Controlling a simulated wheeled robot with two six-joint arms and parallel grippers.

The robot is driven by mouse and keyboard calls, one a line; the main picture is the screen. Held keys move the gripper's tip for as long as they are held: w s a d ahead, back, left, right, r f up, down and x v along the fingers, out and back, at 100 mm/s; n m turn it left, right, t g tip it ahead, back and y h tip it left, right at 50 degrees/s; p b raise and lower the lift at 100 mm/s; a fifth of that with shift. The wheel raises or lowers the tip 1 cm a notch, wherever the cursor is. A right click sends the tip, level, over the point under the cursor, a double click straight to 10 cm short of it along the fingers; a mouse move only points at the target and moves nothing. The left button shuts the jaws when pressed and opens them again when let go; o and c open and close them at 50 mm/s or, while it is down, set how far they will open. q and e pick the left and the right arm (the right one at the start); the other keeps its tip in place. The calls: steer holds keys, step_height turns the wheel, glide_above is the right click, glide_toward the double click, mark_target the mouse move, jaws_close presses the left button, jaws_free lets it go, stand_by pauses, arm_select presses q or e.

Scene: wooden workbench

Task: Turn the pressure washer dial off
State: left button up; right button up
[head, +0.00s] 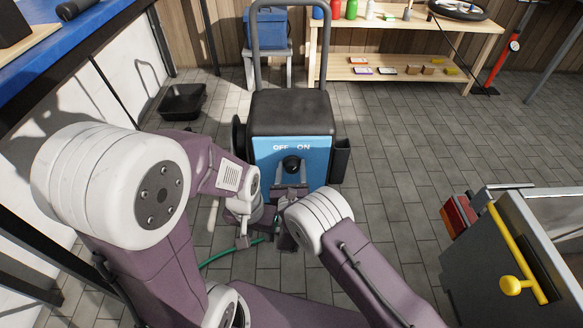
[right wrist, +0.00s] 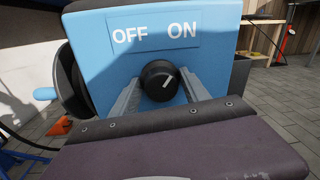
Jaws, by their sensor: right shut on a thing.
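The pressure washer (head: 318,150) stands upright on the floor, with a blue front, a black top and a grey handle frame. Its round black dial (head: 291,166) sits below the white OFF and ON labels. My right gripper (right wrist: 159,90) is shut on the dial, one finger on each side. It also shows in the head view (head: 291,182). My left gripper (head: 256,232) is low in front of the washer, apart from the dial; its jaws are unclear.
A green hose (head: 218,256) lies on the floor under my left arm. A black tray (head: 184,102) is at the left. A wooden shelf (head: 400,72) stands behind. A grey cart (head: 510,245) with a yellow handle is at the lower right. The floor right of the washer is clear.

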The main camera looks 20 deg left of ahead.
steer(key=n+p, duration=0.1)
steer(key=n, duration=0.2)
steer(key=shift+d, duration=0.2)
steer(key=n+p, duration=0.2)
steer(key=n, duration=0.2)
steer(key=shift+n+t, duration=0.3)
steer(key=shift+n, duration=0.1)
steer(key=n+p, duration=0.1)
steer(key=n, duration=0.2)
steer(key=shift+n, duration=0.4)
steer(key=shift+w+n+y+p, duration=0.1)
steer(key=shift+n+y+p, duration=0.5)
steer(key=shift+n, duration=1.7)
steer(key=o, duration=1.1)
steer(key=shift+c, duration=0.2)
